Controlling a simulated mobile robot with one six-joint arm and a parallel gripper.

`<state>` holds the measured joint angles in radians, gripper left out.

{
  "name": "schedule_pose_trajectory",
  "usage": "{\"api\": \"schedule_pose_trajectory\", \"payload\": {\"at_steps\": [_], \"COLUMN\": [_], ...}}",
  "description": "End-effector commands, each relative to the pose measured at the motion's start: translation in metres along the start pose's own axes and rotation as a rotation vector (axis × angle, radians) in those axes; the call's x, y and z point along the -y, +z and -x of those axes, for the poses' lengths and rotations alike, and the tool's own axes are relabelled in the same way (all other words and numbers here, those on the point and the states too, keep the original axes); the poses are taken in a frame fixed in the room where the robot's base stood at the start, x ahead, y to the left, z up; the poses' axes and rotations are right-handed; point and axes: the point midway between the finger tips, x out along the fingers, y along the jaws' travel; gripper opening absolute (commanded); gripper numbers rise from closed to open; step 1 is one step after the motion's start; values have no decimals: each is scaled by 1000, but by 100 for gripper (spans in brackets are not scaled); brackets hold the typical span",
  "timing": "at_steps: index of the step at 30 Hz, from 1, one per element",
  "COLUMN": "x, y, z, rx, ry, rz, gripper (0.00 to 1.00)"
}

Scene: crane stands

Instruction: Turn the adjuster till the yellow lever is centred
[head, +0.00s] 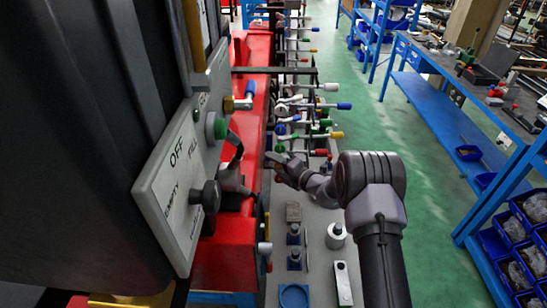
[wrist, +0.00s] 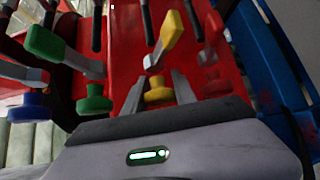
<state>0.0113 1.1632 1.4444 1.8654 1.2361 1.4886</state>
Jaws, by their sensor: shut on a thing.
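In the wrist view the yellow lever (wrist: 170,38) leans up and to the right on its grey shank, between two dark rods. Just below it is the yellow adjuster (wrist: 159,93), a round knob. My gripper (wrist: 157,90) has one finger on each side of this knob and is shut on it. The knob's lower part is hidden behind my gripper's body. In the head view my gripper (head: 278,168) is at the row of levers beside the red machine; the adjuster cannot be made out there.
In the wrist view a green lever (wrist: 48,44) and green knob (wrist: 94,100) are at left, near a blue knob (wrist: 29,106). A red lever (wrist: 211,28) and red knob (wrist: 216,86) are close at right. A grey control panel (head: 180,178) stands left; green floor (head: 428,190) lies right.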

Motion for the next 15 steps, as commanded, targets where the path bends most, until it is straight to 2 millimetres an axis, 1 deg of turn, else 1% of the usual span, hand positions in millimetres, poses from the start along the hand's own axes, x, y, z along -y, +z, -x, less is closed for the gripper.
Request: {"api": "schedule_pose_trajectory", "payload": {"at_steps": [1, 15], "x": [-4, 8], "y": [1, 2], "z": [1, 2], "rx": [1, 0], "ry": [-29, -344], "rz": [28, 346], "gripper": [0, 0]}}
